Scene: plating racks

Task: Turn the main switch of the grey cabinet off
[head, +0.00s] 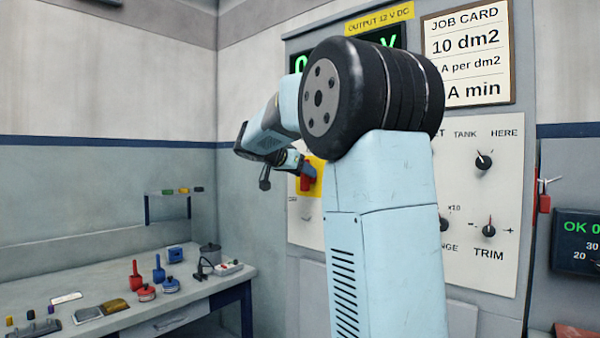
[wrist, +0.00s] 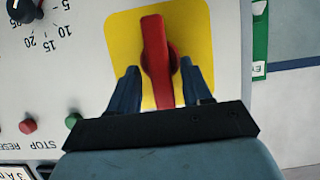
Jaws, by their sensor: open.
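The grey cabinet (head: 524,70) stands behind my arm and carries a white control panel. Its main switch is a red handle (wrist: 153,45) on a yellow square plate (wrist: 120,35). In the wrist view the handle lies nearly along the picture's height, leaning slightly. In the head view the red handle (head: 308,177) shows beside my arm, partly covered. My gripper (wrist: 160,82) is open, with one dark blue finger on each side of the handle's lower part. I cannot tell whether either finger touches it.
The panel has a green button (wrist: 72,120) and a red button (wrist: 28,126) near the gripper, and a black dial (wrist: 22,10). A workbench (head: 225,283) with several small items stands at the left. A red padlock (head: 544,203) hangs at the cabinet's right.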

